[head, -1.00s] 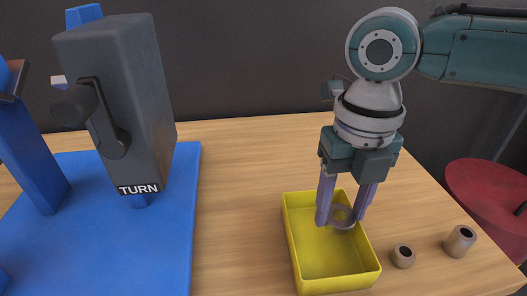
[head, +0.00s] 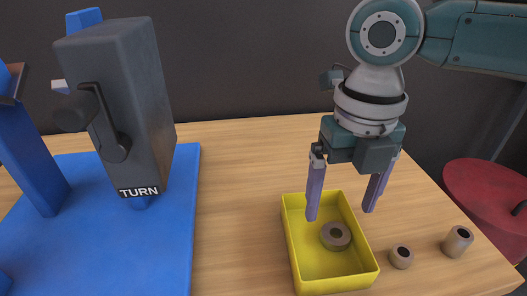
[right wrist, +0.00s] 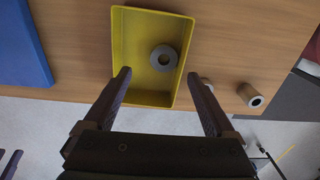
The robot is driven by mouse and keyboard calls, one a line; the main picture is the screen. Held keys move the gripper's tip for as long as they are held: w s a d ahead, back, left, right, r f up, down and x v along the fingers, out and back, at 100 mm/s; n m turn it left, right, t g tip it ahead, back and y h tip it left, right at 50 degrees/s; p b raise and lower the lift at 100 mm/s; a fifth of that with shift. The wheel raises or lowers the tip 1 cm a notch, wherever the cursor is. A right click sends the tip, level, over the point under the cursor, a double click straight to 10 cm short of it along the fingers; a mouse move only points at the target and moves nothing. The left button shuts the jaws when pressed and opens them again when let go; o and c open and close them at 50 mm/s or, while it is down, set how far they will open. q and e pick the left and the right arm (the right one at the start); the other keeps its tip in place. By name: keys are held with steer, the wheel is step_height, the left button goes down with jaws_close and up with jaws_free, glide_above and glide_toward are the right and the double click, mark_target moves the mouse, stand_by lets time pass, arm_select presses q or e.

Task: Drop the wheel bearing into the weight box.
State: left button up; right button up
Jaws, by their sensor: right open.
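The wheel bearing (head: 336,236), a grey ring, lies flat on the floor of the yellow weight box (head: 292,258). In the right wrist view the bearing (right wrist: 163,58) is inside the box (right wrist: 127,55), near its right wall. My right gripper (head: 341,211) is open and empty above the box, its fingers spread wide and apart from the bearing. It also shows in the right wrist view (right wrist: 160,88), with the box between and beyond its fingers. My left gripper is not in view.
Two small hollow cylinders, a nearer one (head: 401,257) and a larger one (head: 458,241), stand right of the box. A grey block marked TURN (head: 128,110) with a crank stands on a blue base (head: 150,240) at left. A red round seat (head: 485,205) is at right.

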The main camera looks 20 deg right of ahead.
step_height(320, 180, up, 8)
steer(key=p, duration=0.2)
steer(key=shift+a+r, duration=0.1)
steer(key=s+a+r+m+t+y+p, duration=0.25)
steer(key=s+a+r+m+p, duration=0.6)
steer(key=a+m+p, duration=0.45)
steer(key=s+d+r+m+t+h+p, duration=0.15)
steer(key=s+d+r+m+p, duration=0.75)
steer(key=m, duration=0.9)
step_height(320, 180, up, 37)
steer(key=w+d+p, duration=0.1)
steer(key=p, duration=3.7)
steer(key=shift+w+f+h, duration=0.15)
steer(key=shift+w+h, duration=0.15)
steer(key=shift+h, duration=0.1)
